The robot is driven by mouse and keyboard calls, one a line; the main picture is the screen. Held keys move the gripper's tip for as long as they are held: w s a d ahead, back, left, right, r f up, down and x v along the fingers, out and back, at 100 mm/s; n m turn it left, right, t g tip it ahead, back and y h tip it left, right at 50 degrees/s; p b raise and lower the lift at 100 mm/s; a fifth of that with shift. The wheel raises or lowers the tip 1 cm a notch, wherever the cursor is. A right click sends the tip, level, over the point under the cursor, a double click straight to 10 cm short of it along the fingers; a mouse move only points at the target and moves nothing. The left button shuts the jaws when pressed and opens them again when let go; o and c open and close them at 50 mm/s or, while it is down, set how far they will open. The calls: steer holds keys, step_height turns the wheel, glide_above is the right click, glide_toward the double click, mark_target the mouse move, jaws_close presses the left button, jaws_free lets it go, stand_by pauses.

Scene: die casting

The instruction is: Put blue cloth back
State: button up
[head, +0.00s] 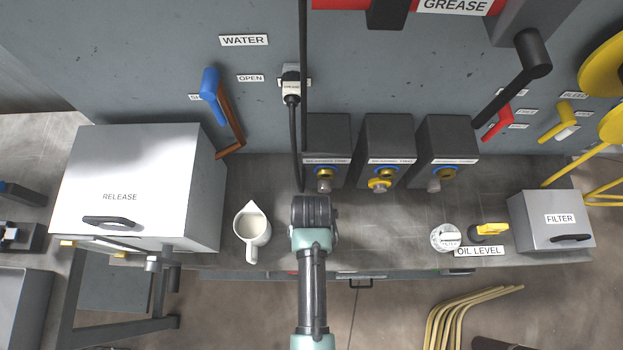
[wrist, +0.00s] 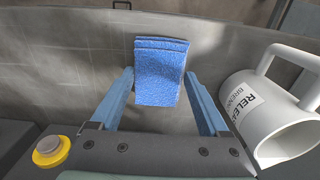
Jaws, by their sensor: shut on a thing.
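The blue cloth (wrist: 161,82), folded, shows in the middle of the wrist view. My gripper (wrist: 160,74) has one blue finger at each side edge of it and is shut on the cloth. I cannot tell whether the cloth touches the grey bench or hangs just above it. In the head view my arm comes in from the bottom and ends over the bench, in front of the left black box; it hides the gripper fingers and the cloth.
A white jug (head: 252,231) stands left of my arm; in the wrist view the jug (wrist: 268,112) is close on the right. Black boxes with knobs (head: 387,150) stand behind. A release box (head: 135,185) is left, a filter box (head: 552,222) right. Bench (head: 390,225) right of my arm is clear.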

steer(key=o, duration=1.1)
steer(key=shift+f, duration=0.1)
steer(key=shift+c, duration=0.2)
step_height(320, 180, up, 12)
